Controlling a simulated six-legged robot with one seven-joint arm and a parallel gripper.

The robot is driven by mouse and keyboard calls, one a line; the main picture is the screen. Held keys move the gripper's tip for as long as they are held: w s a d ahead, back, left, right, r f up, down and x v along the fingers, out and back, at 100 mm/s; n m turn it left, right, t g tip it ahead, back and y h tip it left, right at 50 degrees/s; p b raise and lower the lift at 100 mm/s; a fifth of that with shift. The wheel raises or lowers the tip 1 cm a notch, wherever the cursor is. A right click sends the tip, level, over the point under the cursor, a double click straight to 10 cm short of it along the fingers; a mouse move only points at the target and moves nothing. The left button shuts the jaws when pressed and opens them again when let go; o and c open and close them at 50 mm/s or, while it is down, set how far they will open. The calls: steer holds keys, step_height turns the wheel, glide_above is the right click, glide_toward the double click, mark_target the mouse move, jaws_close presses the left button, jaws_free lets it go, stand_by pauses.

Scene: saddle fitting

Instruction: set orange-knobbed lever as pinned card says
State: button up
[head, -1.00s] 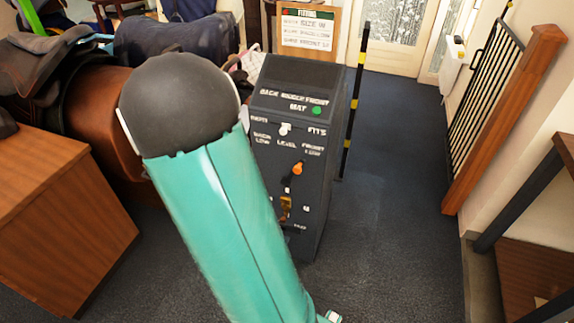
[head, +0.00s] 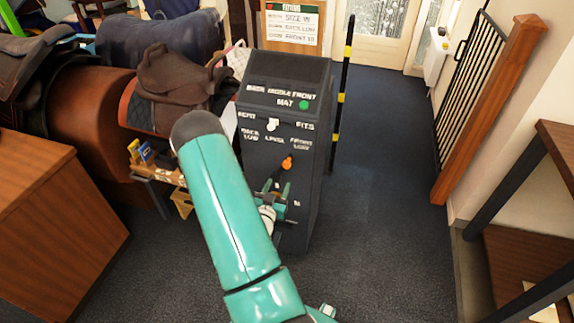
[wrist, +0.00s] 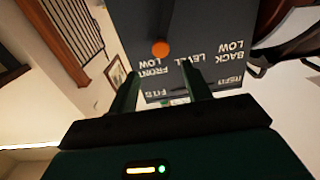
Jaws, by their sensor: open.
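The dark grey cabinet (head: 322,170) stands ahead, with BACK LOW, LEVEL and FRONT LOW lettered on its face. The orange knob (head: 287,163) sits below those labels, leaning toward the FRONT LOW side. In the wrist view, turned upside down, the orange knob (wrist: 160,48) is beside FRONT LOW. My gripper (head: 271,188) is open in front of the cabinet, just below the knob. In the wrist view its fingers (wrist: 160,70) are apart and empty, with the knob beyond their tips. The pinned card (head: 291,28) behind the cabinet appears to read SIZE W, BACK LOW and FRONT 10.
A white knob (head: 272,124) and a green light (head: 304,104) are higher on the cabinet. A black-and-yellow pole (head: 341,95) stands right behind it. Saddles (head: 180,85) and a wooden box (head: 60,230) are at left. Floor is clear at right, before a gate (head: 478,85).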

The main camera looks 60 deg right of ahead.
mark_target(286, 166)
steer(key=d, duration=0.3)
steer(key=w+d, duration=0.1)
steer(key=d, duration=0.7)
steer(key=shift+w+d, duration=0.25)
steer(key=shift+w, duration=0.15)
steer(key=shift+c, duration=0.4)
jaws_close()
